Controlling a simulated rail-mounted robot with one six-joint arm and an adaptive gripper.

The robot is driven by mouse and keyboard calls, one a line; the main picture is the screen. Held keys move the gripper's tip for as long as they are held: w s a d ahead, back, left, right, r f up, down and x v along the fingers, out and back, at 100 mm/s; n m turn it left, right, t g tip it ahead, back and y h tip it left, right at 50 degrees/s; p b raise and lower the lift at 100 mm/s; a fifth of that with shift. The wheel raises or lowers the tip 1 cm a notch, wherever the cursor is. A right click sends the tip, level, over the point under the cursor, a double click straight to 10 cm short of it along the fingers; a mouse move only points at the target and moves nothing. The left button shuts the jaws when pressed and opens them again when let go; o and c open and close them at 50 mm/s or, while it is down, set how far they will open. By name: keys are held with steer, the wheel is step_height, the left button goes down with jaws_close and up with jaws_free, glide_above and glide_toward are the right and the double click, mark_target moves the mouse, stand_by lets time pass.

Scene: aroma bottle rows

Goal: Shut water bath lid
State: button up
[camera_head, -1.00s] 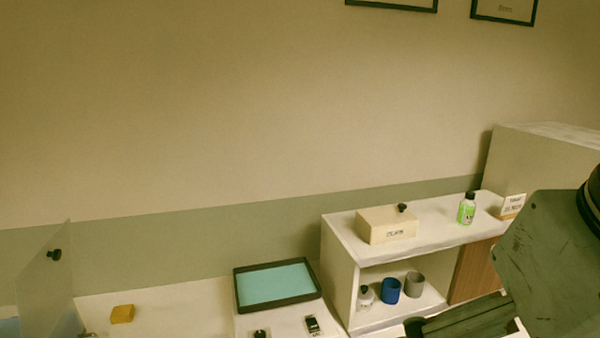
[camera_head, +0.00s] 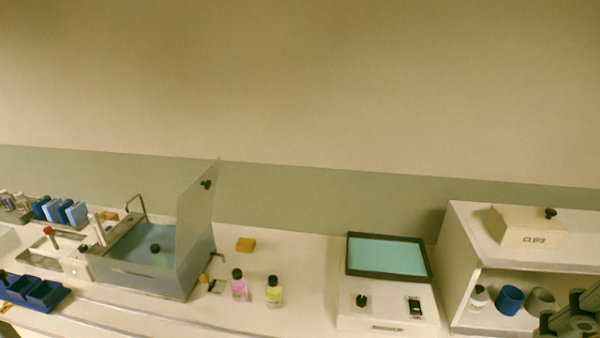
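The water bath (camera_head: 150,283) stands on the bench at the left, a grey tank with blue-grey water and a small dark round thing in it. Its clear lid (camera_head: 197,225) stands upright, hinged open at the bath's right side, with a black knob (camera_head: 206,184) near its top. A dark grey part of my arm shows at the bottom right corner, far from the bath and in front of the shelf. It may include my gripper, but no fingertips can be made out.
A device with a teal-topped tray (camera_head: 388,256) stands further right, beside a white shelf (camera_head: 452,262). Blue racks (camera_head: 45,294) lie left of the bath.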

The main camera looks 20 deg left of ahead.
steer(key=w+a+r+y+p, duration=0.1)
steer(key=w+a, duration=0.2)
steer(key=a, duration=0.1)
steer(key=w+a+m+g+y, duration=0.1)
steer(key=w+a, duration=0.2)
steer(key=a, duration=0.1)
steer(key=w+a+r+m+g+y+p, duration=0.1)
steer(key=w+a, duration=0.3)
steer(key=shift+a+r+p, duration=0.3)
steer(key=shift+r, duration=0.05)
jaws_close()
steer(key=w+a+f+m+g+y+p, duration=0.1)
steer(key=w+a+m+y+p, duration=0.1)
steer(key=w+a, duration=0.6)
steer(key=w+a+f+m+g+y+p, duration=0.1)
steer(key=w+a+m+g+p, duration=0.15)
steer(key=a, duration=0.95)
steer(key=w+a+f+m+y+p, duration=0.1)
steer(key=w+a+f+m+y, duration=0.15)
steer(key=w+a, duration=0.65)
steer(key=w+a+f+m+y+p, duration=0.1)
steer(key=a+f+m, duration=0.1)
steer(key=a, duration=0.6)
steer(key=w+a+f+m+g+y+p, duration=0.1)
steer(key=w+a+f+m, duration=0.1)
steer(key=a+f, duration=0.3)
steer(key=shift+a+p, duration=0.3)
steer(key=shift+a, duration=1.9)
steer(key=shift+w, duration=0.1)
steer(key=shift+a, duration=0.1)
